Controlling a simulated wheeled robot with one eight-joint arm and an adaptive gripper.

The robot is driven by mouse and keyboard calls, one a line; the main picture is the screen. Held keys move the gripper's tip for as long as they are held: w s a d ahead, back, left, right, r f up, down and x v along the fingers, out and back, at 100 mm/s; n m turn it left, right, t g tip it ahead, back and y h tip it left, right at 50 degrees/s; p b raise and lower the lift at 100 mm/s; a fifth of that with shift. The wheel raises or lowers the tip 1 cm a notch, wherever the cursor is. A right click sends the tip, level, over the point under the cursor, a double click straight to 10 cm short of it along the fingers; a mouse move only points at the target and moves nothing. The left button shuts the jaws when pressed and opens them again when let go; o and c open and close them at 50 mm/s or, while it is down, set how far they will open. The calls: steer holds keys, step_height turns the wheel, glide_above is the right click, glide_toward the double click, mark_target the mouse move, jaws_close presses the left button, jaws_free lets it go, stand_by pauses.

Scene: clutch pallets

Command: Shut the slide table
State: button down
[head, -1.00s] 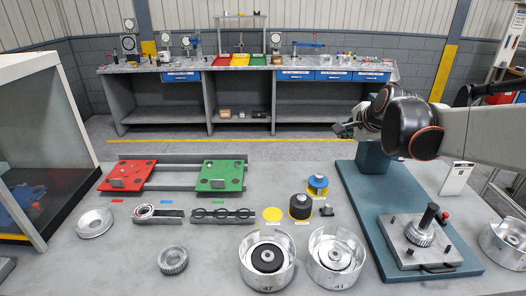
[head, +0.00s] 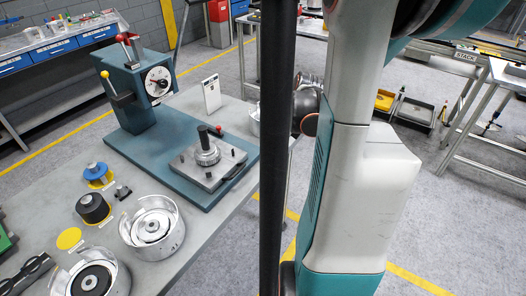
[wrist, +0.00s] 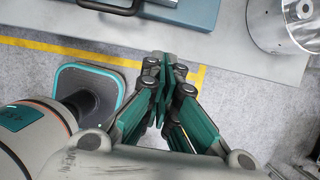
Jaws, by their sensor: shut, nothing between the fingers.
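The slide table (head: 182,172) is a grey steel plate with a dark front handle (head: 236,178). A teal stand (head: 133,95) with a dial rises at the base's other end, away from the plate. In the wrist view, the handle (wrist: 108,9) shows at the top edge, beside the teal base (wrist: 185,12). My gripper (wrist: 165,68) is shut and empty, beyond the workbench edge, over floor. My arm hides it in the head view.
A shiny metal cup (wrist: 283,25) stands near the bench edge, right of the base in the wrist view. Other round housings (head: 153,228) stand left of the base. A white card (head: 211,94) stands behind it.

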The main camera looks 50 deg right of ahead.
steer(key=b+x, duration=0.3)
steer(key=x, duration=0.6)
steer(key=shift+f+b, duration=0.2)
steer(key=shift+b, duration=0.1)
steer(key=w, duration=0.1)
steer(key=w+b, duration=0.1)
steer(key=w, duration=0.1)
steer(key=shift+w+a+f, duration=0.15)
steer(key=shift+f, duration=0.05)
steer(key=shift+w+r, duration=0.1)
steer(key=shift+w, duration=0.45)
